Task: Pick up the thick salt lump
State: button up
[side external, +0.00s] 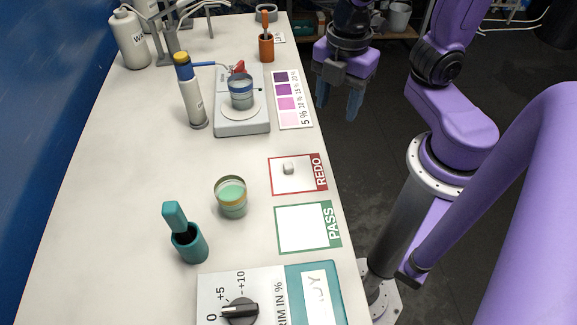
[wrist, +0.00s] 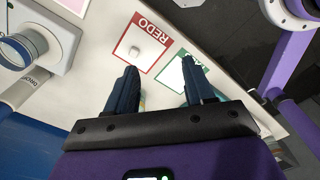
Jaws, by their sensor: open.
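A small whitish salt lump (side external: 288,168) sits on the red-bordered REDO card (side external: 284,186). It also shows in the wrist view (wrist: 133,51), above and left of the fingers. My gripper (side external: 339,108) hangs past the right edge of the table, higher up the picture than the REDO card and apart from the lump. In the wrist view my gripper (wrist: 163,75) has its two dark fingers spread with nothing between them. How thick the lump is, I cannot tell.
The green-bordered PASS card (side external: 308,228) lies below the REDO card, empty. A cup of green liquid (side external: 231,197) and a teal holder (side external: 189,243) stand to the left. A stirrer plate (side external: 243,125) with a beaker (side external: 240,92) and a colour chart (side external: 290,100) lie farther back.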

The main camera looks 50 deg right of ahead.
aim_at(288, 164)
jog(key=w+a+n, duration=0.5)
jog(key=w+n, duration=0.3)
jog(key=n, duration=0.2)
jog(key=f, duration=1.7)
jog(key=shift+s+d+f, duration=0.1)
jog(key=shift+s+f, duration=0.1)
jog(key=shift+f, duration=0.15)
grip_shut()
